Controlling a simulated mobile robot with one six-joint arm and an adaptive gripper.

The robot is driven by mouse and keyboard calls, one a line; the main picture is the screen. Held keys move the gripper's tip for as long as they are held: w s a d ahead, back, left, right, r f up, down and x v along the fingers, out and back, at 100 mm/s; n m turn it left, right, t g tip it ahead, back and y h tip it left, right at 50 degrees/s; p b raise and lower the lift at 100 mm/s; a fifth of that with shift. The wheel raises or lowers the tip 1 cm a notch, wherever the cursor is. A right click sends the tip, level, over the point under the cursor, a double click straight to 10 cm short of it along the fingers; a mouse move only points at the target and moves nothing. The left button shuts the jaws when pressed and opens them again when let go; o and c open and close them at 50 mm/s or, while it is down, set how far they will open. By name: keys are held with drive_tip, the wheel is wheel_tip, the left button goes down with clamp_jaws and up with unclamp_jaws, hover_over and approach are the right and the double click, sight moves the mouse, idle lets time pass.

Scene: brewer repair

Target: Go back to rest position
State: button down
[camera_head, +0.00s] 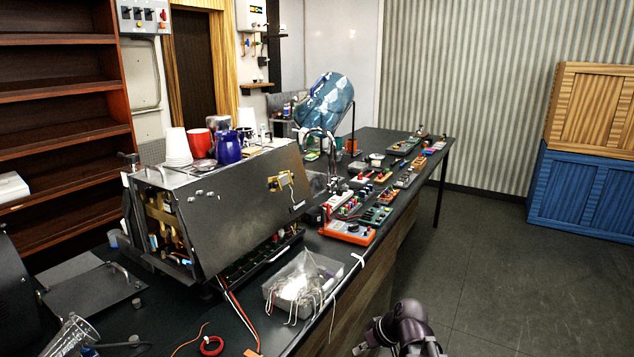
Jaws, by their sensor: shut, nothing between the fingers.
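My arm shows at the bottom edge, right of centre, as dark purple rounded links. My gripper (364,346) is at its left end, low in the picture and partly cut off by the bottom edge. It is shut and holds nothing. It is beside the front side of the long dark workbench (404,203), apart from the things on it. The opened brewer (235,215) stands on the bench to the left, its large front panel tilted and its inside parts showing on the left side.
A clear bin (302,283) of wires sits near the bench edge. An orange-based device (347,234) and several small parts lie behind it. Cups (228,147) stand on the brewer. The floor (500,290) to the right is clear, up to blue crates (580,195).

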drive_tip(key=s+d+r+m+g+h+p, duration=0.1)
drive_tip(key=s+d+m+g+h+p, duration=0.1)
drive_tip(key=s+d+m+h+p, duration=0.2)
drive_tip(key=shift+s+d+r+m+g+h, duration=0.3)
drive_tip(key=shift+s+d+m+h, duration=0.5)
drive_tip(key=shift+s+d+h, duration=0.25)
idle(0.6)
